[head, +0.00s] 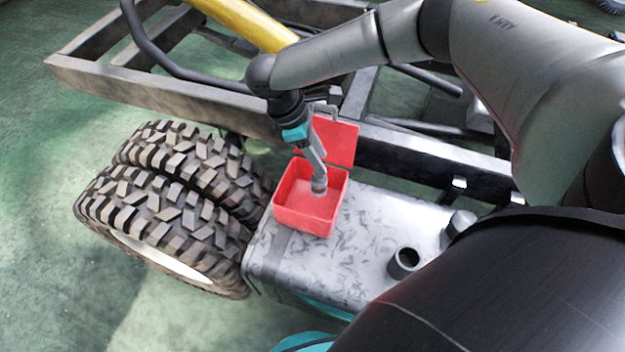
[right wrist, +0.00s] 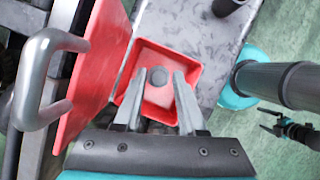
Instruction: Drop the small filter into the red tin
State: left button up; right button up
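The red tin (head: 287,211) stands on the grey metal tank, its lid (head: 338,139) swung up at the back; it also shows in the right wrist view (right wrist: 190,68). My right gripper (head: 316,172) points down into the tin. Its fingers stand apart in the right wrist view (right wrist: 161,85). The small filter (right wrist: 158,76), a dark grey round piece, shows between the fingertips with a gap beside the right finger. In the head view the filter (head: 319,187) is inside the tin, just below the fingertips. My left gripper (right wrist: 265,120) is small at the right edge, fingers apart.
The grey tank (head: 370,262) has a black-rimmed filler neck (head: 404,262) right of the tin. Chunky twin tyres (head: 170,200) stand left of it. A chassis rail (head: 180,100) runs behind. A bent metal handle (right wrist: 35,80) stands close to the right gripper, beyond the lid.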

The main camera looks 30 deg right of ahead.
jog(key=o, duration=0.3)
jog(key=shift+o, duration=0.2)
jog(key=p+v, duration=0.3)
jog(key=v, duration=1.2)
jog(key=shift+a, duration=0.1)
